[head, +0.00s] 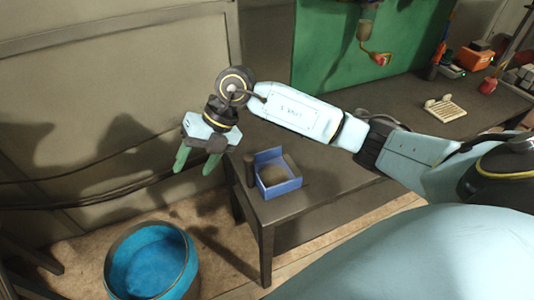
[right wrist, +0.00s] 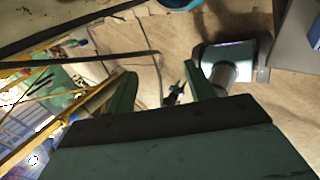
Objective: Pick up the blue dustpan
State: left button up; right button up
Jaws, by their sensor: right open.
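A blue, box-like pan with low walls (head: 280,188), which looks like the dustpan, sits on the dark table near its left corner. A short dark cylinder (head: 249,170) stands at its left side; I cannot tell whether it is the handle. My right gripper (head: 197,168) hangs to the left of the pan, fingers pointing down, open and empty, apart from it. In the right wrist view, a pale pan-like thing (right wrist: 235,53) with a grey cylinder (right wrist: 222,75) shows beyond the green fingers (right wrist: 160,90); it may be the same pan. My left gripper is out of view.
A blue bucket (head: 110,262) stands on the floor at the lower left. The dark table (head: 335,175) runs to the right, with a pale slotted block (head: 445,109) and orange-topped gear (head: 474,57) farther back. A green panel (head: 320,60) stands behind.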

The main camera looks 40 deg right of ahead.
aim_at(249, 157)
jog(key=d+m+h, duration=0.1)
jog(key=d+h, duration=0.1)
jog(key=d, duration=0.2)
jog(key=w+d+h, duration=0.1)
jog(key=d+h, duration=0.1)
jog(key=d, duration=0.3)
jog(key=d+m+h, duration=0.1)
jog(key=d+h, duration=0.2)
jog(key=d, duration=0.2)
jog(key=shift+w+d+r+m+g, duration=0.1)
jog(key=shift+w+r+m+g, duration=0.2)
jog(key=shift+g, duration=0.1)
notch_tip(249, 157, down, 8)
jog(key=shift+r+p, duration=0.25)
jog(key=shift+p, duration=0.1)
jog(key=shift+d+f+p, duration=0.1)
jog(key=shift+f+p, duration=0.35)
jog(key=shift+f, duration=2.25)
jog(key=shift+w, duration=0.1)
grip_shut()
